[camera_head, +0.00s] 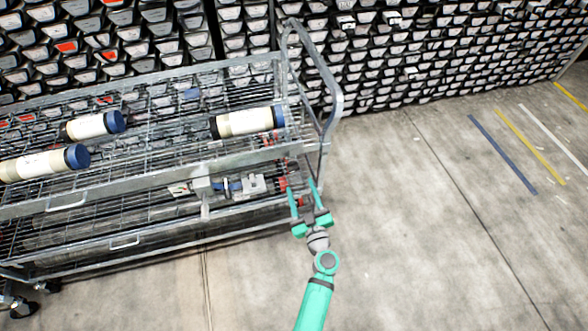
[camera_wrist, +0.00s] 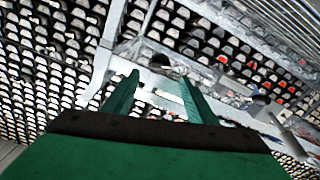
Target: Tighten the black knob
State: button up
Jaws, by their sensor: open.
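My gripper (camera_head: 300,180) is open, its two green fingers pointing at the right end of a metal cart (camera_head: 318,85). In the wrist view the gripper (camera_wrist: 159,76) shows with nothing between its fingers that I can tell is held. A small dark round shape (camera_wrist: 160,61) on the cart's pale metal frame lies just beyond and between the fingertips. It may be the black knob, but it is too blurred to be sure. In the head view I cannot make out the knob; the fingers and cart rails clutter that spot.
Capped tubes (camera_head: 248,121) lie on the cart's upper wire shelf. A grey clamp-like device (camera_head: 228,187) sits near the cart's front edge, left of my gripper. Racks of boxes (camera_head: 420,50) fill the wall behind. The concrete floor (camera_head: 440,220) to the right is clear.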

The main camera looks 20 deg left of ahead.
aim_at(294, 170)
jog(key=x, duration=0.9)
jog(key=shift+a, duration=0.1)
jog(key=c, duration=1.1)
